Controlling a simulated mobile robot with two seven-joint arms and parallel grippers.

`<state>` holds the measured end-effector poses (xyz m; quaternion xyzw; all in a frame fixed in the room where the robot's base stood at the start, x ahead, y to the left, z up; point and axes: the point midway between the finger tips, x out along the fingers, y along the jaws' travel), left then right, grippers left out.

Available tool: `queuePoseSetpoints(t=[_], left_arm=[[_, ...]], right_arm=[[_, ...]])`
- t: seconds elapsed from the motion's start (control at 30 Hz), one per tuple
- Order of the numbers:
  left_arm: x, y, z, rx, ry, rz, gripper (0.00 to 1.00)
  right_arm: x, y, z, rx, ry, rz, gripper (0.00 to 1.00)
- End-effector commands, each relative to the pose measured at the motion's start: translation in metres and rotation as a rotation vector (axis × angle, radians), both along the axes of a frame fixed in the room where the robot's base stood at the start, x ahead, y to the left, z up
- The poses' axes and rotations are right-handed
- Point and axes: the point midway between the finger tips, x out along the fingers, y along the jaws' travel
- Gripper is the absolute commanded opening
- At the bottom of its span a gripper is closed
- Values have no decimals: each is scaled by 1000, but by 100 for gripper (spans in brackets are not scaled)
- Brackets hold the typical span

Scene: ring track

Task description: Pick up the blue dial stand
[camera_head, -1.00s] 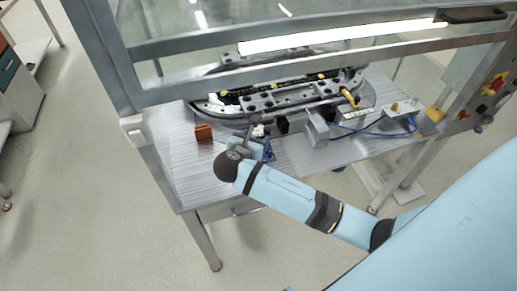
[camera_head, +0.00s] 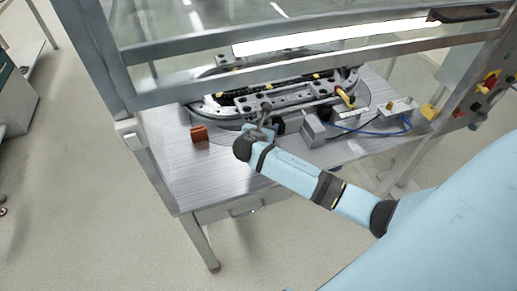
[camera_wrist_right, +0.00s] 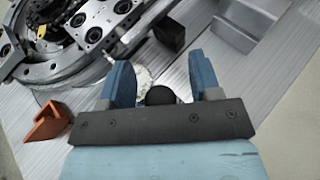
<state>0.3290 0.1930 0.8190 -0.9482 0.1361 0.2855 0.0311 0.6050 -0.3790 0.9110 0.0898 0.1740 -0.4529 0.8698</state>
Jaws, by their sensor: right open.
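My right gripper (camera_head: 262,129) is over the table by the near edge of the ring track. In the right wrist view, its two blue fingers stand apart, and the gripper (camera_wrist_right: 162,76) is open. A dark round knob (camera_wrist_right: 160,95) and a pale patch (camera_wrist_right: 144,76) show between the fingers, close to the palm. I cannot tell whether these belong to the blue dial stand. No blue dial stand can be made out clearly; my gripper and wrist may hide it. My left gripper is not in view.
The ring track (camera_head: 212,111) fills the back of the table (camera_head: 190,175). An orange bracket (camera_head: 199,133) stands left of my gripper. A black block (camera_head: 278,126) and a grey block (camera_head: 313,130) stand to its right. A metal frame bar (camera_head: 180,83) crosses above the table.

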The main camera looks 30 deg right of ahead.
Motion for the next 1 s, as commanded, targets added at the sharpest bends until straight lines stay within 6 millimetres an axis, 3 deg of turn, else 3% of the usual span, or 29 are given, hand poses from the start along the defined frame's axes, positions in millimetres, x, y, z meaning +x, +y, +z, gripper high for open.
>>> queuePoseSetpoints(t=[0.1,0.3,0.37,1.0], left_arm=[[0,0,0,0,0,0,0],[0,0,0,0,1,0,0],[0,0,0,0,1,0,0],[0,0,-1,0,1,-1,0]], right_arm=[[0,0,0,0,0,0,55],[0,1,0,1,-1,0,10],[0,1,0,1,-1,0,0],[0,1,0,0,0,0,0]])
